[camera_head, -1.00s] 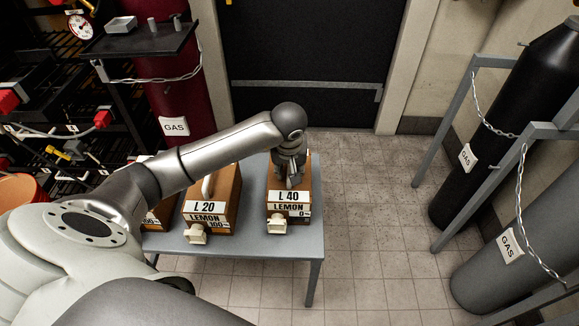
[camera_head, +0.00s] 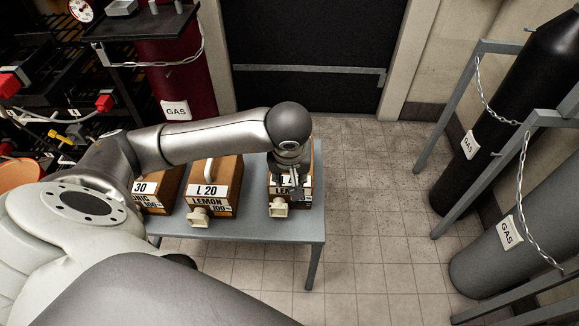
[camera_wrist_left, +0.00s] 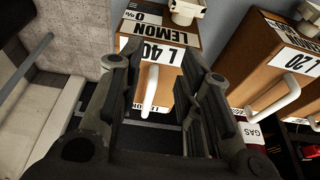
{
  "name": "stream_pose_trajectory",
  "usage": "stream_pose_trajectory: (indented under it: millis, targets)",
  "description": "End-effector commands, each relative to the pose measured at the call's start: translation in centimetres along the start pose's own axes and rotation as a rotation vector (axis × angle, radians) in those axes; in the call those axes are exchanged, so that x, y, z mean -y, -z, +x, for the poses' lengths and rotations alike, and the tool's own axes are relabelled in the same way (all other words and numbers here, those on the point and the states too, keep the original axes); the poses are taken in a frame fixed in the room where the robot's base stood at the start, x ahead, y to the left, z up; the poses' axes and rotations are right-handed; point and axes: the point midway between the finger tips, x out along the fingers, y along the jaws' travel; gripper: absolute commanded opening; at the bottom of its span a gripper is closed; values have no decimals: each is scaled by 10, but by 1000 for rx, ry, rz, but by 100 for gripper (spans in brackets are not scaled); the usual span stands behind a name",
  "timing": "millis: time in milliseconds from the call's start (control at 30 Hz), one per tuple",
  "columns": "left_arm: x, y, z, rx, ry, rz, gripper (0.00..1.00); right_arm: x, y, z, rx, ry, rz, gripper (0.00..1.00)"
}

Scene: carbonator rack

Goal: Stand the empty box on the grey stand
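The empty box is a wooden box labelled L 40 LEMON with a 0 (camera_wrist_left: 165,50); in the head view (camera_head: 274,188) my gripper hides much of it. It stands on a grey table-like stand (camera_head: 262,240), at its right end, with a pale spout facing me. A white handle (camera_wrist_left: 150,92) rises from its top. My left gripper (camera_head: 295,192) is over the box. In the left wrist view its fingers (camera_wrist_left: 160,78) are spread, with the handle showing between them; contact is not visible. My right gripper is not in view.
The L 20 LEMON box (camera_head: 213,188) stands left of it on the same table, and a box marked 30 (camera_head: 157,192) further left. Gas cylinders (camera_head: 519,240) stand in a grey frame at right. Tiled floor (camera_head: 375,200) is clear between.

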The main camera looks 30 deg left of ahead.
Motion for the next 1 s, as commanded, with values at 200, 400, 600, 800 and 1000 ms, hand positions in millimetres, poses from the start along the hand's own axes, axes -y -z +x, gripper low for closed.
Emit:
stream_pose_trajectory:
  millis: [200,400,600,800,1000]
  targets:
    - [0,-22,-7,-1,0,0,33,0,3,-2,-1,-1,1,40]
    - [0,-26,-8,-1,0,-1,33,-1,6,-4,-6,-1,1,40]
    - [0,-25,-8,-1,0,-1,33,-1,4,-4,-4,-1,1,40]
    - [0,-25,-8,0,0,-1,33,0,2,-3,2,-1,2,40]
    - [-28,-55,-8,106,-117,-28,33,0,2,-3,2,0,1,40]
